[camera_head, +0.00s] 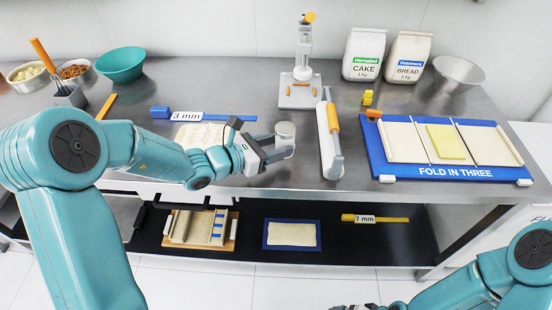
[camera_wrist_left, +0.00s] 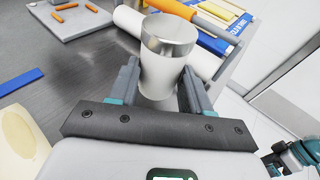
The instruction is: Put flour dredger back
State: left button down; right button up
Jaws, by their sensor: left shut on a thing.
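The flour dredger (camera_head: 285,137) is a small pale cylinder with a silvery metal top. It is upright over the steel table, left of the rolling pin. My left gripper (camera_head: 275,154) is shut on it. In the left wrist view the dredger (camera_wrist_left: 166,50) stands between the two fingers of my left gripper (camera_wrist_left: 160,88). I cannot tell whether its base touches the table. My right arm shows at the lower right of the head view, and its gripper (camera_head: 355,307) is mostly cut off by the bottom edge.
A rolling pin (camera_head: 324,140) and an orange-handled tool (camera_head: 334,130) lie just right of the dredger. A stand on a grey plate (camera_head: 300,103) is behind. A blue fold-in-three board (camera_head: 384,166) lies right. A dough sheet (camera_head: 202,134) and blue 3 mm strip (camera_head: 240,119) lie left. Bare steel shows in front of the stand.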

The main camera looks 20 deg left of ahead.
aim_at(276, 168)
pick_arm(q)
notch_tip(276, 168, down, 4)
jog(key=shift+f, duration=0.25)
jog(key=shift+f+b, duration=0.1)
jog(key=shift+b, duration=0.25)
jog(key=shift+c, duration=2.4)
grip_release()
